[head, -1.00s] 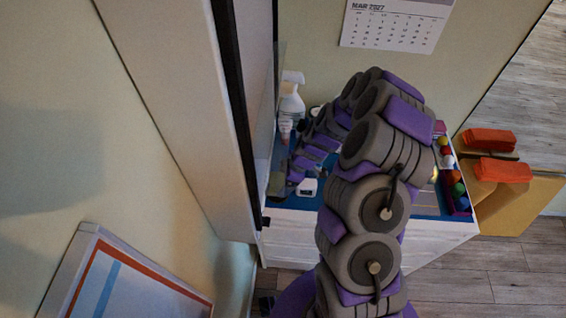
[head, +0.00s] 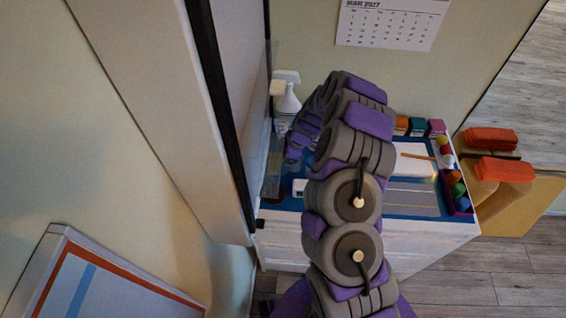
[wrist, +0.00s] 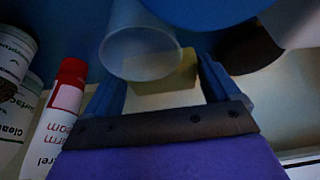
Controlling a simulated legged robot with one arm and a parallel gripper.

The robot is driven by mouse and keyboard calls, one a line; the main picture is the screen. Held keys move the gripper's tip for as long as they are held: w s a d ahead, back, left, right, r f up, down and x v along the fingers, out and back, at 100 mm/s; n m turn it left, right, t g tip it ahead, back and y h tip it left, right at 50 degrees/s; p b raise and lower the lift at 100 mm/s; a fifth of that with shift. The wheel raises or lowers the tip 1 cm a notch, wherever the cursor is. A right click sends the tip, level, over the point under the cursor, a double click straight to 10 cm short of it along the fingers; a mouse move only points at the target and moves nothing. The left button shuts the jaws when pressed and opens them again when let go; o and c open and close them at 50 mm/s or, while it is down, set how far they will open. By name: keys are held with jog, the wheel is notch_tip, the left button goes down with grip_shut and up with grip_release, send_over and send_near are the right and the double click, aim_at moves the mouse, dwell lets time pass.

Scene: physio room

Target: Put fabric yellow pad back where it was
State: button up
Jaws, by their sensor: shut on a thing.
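The yellow pad (wrist: 182,76) shows in the wrist view between the two blue fingers of my gripper (wrist: 160,86). My gripper is shut on it. A pale cup-like thing (wrist: 140,52) overlaps the pad's upper left part in that view. In the head view a small pale yellow block (head: 277,89) shows at the spray bottle's nozzle; it may be this pad. My fingertips cannot be made out there, as my arm bends in front of the counter.
A white spray bottle (head: 288,103) stands at the counter's back left, beside a tall cabinet (head: 222,120). Small boxes (head: 418,127) and coloured balls (head: 452,177) line the back and right. A red-capped bottle (wrist: 60,110) is close left of my gripper. The grey mat (head: 412,198) is bare.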

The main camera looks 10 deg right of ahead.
jog(key=shift+a+f+b, duration=0.1)
jog(key=shift+f+b, duration=0.45)
jog(key=shift+f, duration=0.3)
jog(key=shift+a, duration=0.35)
jog(key=o, duration=0.6)
jog(key=shift+o, duration=0.3)
jog(key=shift+d, duration=0.2)
jog(key=shift+f+p, duration=0.1)
jog(key=shift+p, duration=0.6)
jog(key=p+v, duration=0.2)
jog(key=v, duration=1.5)
jog(key=shift+r+p, duration=0.2)
jog(key=shift+p, duration=0.15)
